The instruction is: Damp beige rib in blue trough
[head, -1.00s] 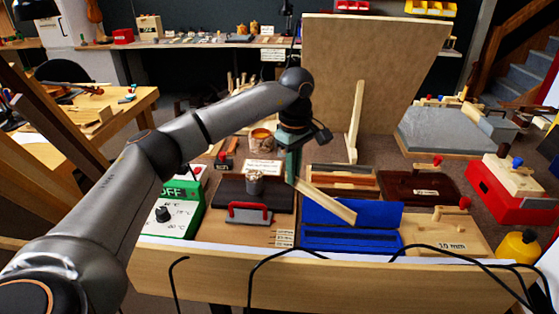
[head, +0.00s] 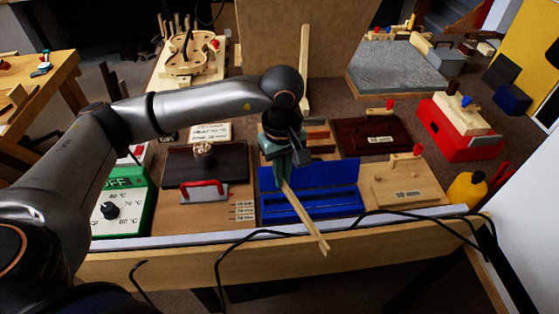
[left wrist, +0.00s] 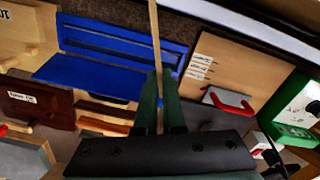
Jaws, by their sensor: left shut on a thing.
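My left gripper (head: 281,180) is shut on the beige rib (head: 308,224), a thin pale wooden strip. The rib slants down and right in the head view, across the blue trough (head: 338,204), and its free end shows past the bench's front edge. The trough is long, with a blue panel raised along its back. In the left wrist view the gripper (left wrist: 160,88) grips the rib (left wrist: 155,38), which crosses the trough (left wrist: 95,72). I cannot tell whether the rib touches the trough. My right gripper is not in view.
Left of the trough are a red-handled tool (head: 204,190) and a green control box (head: 118,212) marked OFF. A wooden block (head: 400,182) with a red knob stands to the right. Black cables (head: 385,213) run along the front edge. A yellow bottle (head: 466,190) stands at the right.

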